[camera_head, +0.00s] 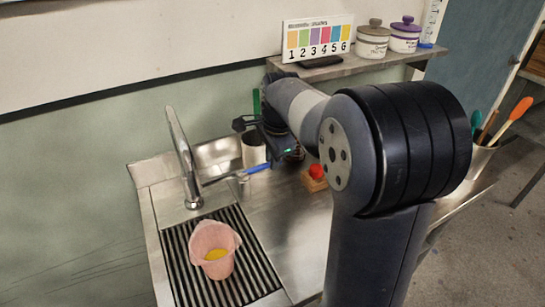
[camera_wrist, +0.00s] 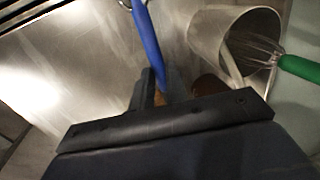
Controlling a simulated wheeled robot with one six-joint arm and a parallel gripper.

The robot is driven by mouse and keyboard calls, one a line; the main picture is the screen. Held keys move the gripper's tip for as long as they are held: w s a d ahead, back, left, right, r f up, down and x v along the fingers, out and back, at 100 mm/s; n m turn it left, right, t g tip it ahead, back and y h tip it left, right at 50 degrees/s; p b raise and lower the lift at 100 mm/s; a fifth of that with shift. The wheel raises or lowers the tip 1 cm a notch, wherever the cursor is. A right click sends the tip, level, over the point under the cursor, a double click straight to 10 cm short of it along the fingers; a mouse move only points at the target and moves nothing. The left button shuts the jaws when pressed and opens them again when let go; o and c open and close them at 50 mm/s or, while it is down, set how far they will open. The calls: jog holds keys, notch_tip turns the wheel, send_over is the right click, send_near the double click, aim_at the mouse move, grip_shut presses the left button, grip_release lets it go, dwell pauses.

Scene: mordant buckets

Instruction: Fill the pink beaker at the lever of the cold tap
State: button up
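My gripper (camera_head: 266,140) is above and close to this lever, beside a pale cup. Its fingers are partly hidden, so contact and opening are unclear.
The pale cup (camera_wrist: 205,35) holds a green-handled whisk (camera_wrist: 298,68), close to my gripper. A red knob on a wooden block (camera_head: 316,173) sits to the right. A shelf (camera_head: 350,66) with jars is above. The steel counter (camera_head: 285,235) right of the grid is clear.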

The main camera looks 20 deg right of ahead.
grip_shut()
jog(key=shift+s+m+p, duration=0.4)
jog(key=shift+s+m, duration=0.2)
jog(key=shift+m, duration=0.3)
jog(key=o, duration=0.6)
grip_release()
jog(key=shift+c, duration=0.2)
notch_tip(320, 180, up, 11)
jog(key=s, duration=0.2)
jog(key=shift+f, duration=0.2)
